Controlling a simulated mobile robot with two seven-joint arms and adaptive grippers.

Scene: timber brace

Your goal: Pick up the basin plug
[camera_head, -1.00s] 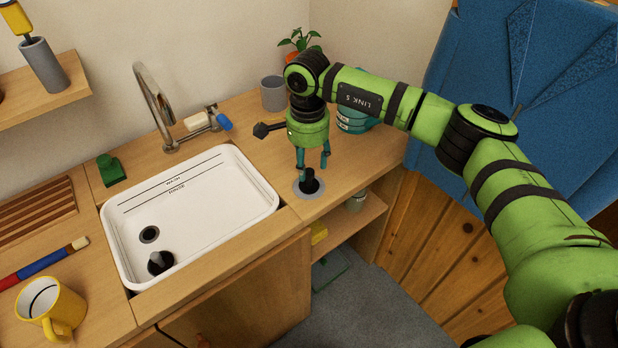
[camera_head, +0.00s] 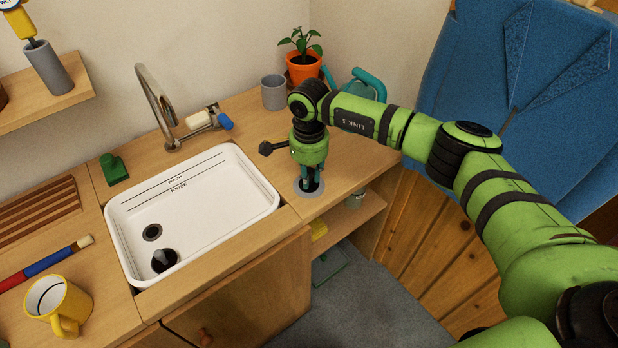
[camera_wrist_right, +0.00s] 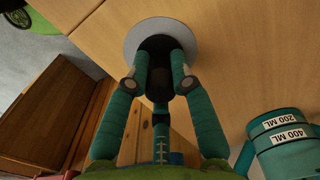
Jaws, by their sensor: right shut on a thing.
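The black basin plug (camera_head: 311,187) stands on a round grey disc (camera_head: 299,192) on the wooden counter, right of the white basin. In the right wrist view the plug (camera_wrist_right: 156,43) is a dark shape between the teal fingertips, in front of the pale disc (camera_wrist_right: 133,36). My right gripper (camera_head: 311,181) points down and is shut on the plug, low over the disc; it also shows in the right wrist view (camera_wrist_right: 157,66). The fingers hide much of the plug, and I cannot tell whether it is clear of the disc. My left gripper is not in view.
The white basin (camera_head: 215,163) has a dark drain hole (camera_head: 152,232) and a dark object (camera_head: 164,260) inside. A grey cup (camera_head: 273,92), potted plant (camera_head: 303,68) and teal jug (camera_head: 368,84) stand behind my right arm. A yellow mug (camera_head: 72,303) is front left.

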